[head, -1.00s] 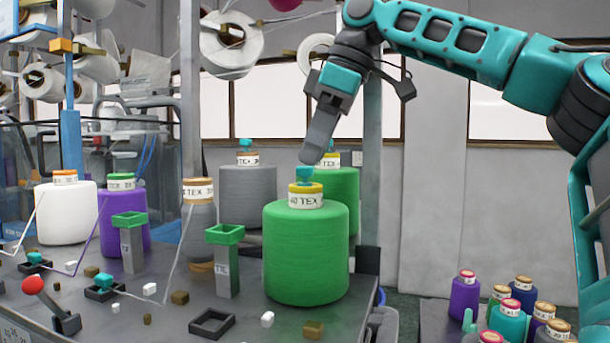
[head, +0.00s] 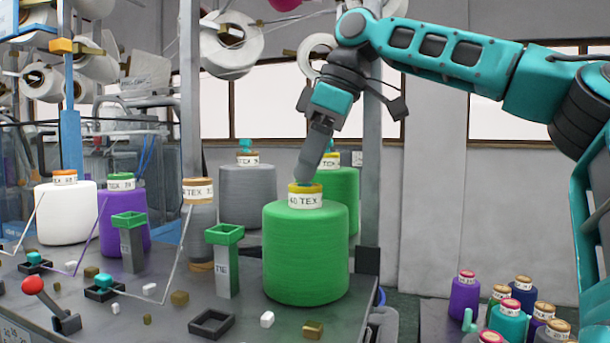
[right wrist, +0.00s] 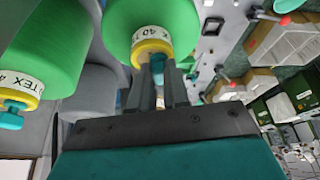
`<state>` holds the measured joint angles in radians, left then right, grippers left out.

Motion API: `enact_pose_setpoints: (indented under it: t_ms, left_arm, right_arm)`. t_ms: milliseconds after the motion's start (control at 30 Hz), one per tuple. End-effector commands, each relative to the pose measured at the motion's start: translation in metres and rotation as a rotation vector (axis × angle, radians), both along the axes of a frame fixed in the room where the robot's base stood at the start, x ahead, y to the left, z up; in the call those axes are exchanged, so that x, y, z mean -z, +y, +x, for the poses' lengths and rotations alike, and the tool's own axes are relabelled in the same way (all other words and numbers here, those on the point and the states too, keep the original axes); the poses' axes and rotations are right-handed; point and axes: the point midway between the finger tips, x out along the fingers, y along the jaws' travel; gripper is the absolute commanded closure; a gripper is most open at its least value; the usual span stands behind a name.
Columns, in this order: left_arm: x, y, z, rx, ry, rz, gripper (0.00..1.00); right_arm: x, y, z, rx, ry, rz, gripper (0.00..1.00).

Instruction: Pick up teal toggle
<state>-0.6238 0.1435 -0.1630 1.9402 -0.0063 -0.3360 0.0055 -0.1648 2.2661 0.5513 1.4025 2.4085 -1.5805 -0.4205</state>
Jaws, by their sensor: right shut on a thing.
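A large green cone (head: 305,255) stands on the grey table, with a yellow-rimmed white "40 TEX" collar (head: 305,200) on top. My right gripper (head: 304,178) points down at the collar's top, its fingers hiding most of the teal toggle there. In the right wrist view the teal toggle (right wrist: 157,66) sits between the two fingertips, at the yellow rim. The gripper is shut on it. I cannot tell whether the toggle is clear of the collar. My left gripper is not in view.
Behind stand a grey cone (head: 247,195) and another green cone (head: 345,185). Green-topped posts (head: 225,262), an empty square frame (head: 211,324) and small teal pieces (head: 104,282) are on the table. Several small spools (head: 507,320) stand at the lower right.

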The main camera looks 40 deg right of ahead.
Motion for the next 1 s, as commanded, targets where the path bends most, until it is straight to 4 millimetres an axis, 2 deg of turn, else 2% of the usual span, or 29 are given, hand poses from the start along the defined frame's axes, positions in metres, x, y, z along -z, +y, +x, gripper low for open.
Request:
enact_pose_setpoints:
  t_ms: [367,533,1000]
  left_arm:
    - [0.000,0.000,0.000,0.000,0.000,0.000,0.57]
    - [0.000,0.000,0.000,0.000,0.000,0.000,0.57]
    - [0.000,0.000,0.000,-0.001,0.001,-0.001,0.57]
  right_arm:
    - [0.000,0.000,0.000,0.000,0.001,-0.001,1.00]
    - [-0.009,0.000,0.001,0.002,-0.001,-0.001,1.00]
    - [-0.074,0.000,0.001,0.001,0.000,0.000,1.00]
